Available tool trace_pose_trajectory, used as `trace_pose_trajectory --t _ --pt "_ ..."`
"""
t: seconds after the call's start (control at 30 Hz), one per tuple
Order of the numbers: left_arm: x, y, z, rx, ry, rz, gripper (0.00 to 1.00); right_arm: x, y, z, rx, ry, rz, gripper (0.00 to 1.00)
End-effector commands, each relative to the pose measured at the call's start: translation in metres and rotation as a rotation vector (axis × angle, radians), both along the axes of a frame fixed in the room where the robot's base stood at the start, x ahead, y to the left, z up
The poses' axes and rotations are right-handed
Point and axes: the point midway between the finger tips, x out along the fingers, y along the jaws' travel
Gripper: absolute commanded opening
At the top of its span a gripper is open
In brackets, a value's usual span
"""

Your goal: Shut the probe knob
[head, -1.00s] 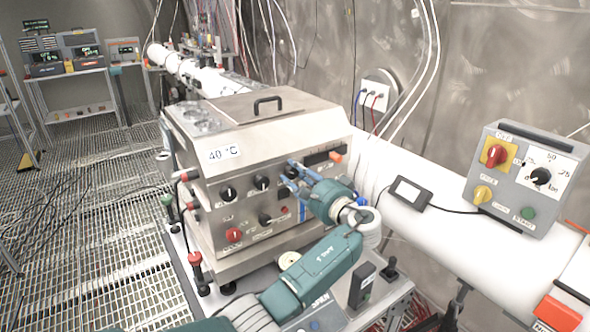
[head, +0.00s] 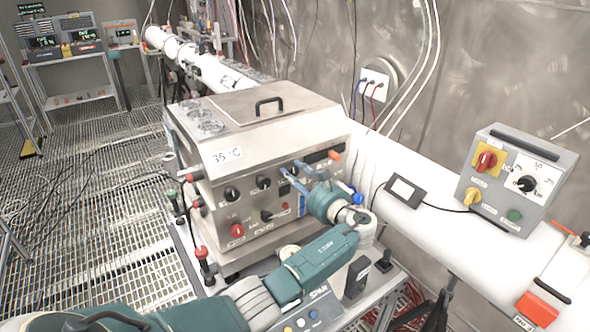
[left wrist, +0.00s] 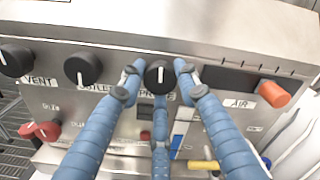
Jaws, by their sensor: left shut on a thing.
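The probe knob (left wrist: 159,76) is black with a white line that points about straight up in the left wrist view. Its label below is partly hidden by a finger. My left gripper (head: 293,172) has blue fingers and reaches the front panel of the steel bath box (head: 262,130). In the left wrist view my left gripper (left wrist: 158,80) is shut on the probe knob, one fingertip on each side and a third finger below. In the head view the fingers mostly hide this knob. My right gripper is in neither view.
A black outlet knob (left wrist: 83,68) and a vent knob (left wrist: 15,60) sit left of the probe knob. An orange-tipped air handle (left wrist: 273,94) sticks out to the right. A red knob (head: 237,230) is lower on the panel. A grey control box (head: 514,178) stands on the white pipe.

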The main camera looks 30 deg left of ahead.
Motion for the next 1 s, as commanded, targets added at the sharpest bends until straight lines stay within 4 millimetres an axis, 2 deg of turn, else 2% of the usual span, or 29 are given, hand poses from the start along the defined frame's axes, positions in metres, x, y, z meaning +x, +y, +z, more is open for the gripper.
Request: trace_pose_trajectory --t 0.3,0.77,0.8,0.9,1.0 --pt "-0.0006 -0.0009 -0.0029 0.033 0.095 -0.001 0.06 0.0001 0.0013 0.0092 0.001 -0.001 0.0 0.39" --pt "-0.0007 -0.0009 -0.0038 0.039 0.108 -0.001 0.06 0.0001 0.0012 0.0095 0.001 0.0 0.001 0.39" --pt "-0.0007 -0.0009 -0.0038 0.039 0.108 -0.001 0.34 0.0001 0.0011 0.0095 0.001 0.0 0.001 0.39" --pt "-0.0006 -0.0007 -0.0033 0.039 0.107 0.0 0.51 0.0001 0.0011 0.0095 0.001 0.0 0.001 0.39" --pt "-0.0004 -0.0005 -0.0023 0.04 0.105 0.0 0.51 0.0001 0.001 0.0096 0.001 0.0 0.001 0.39"
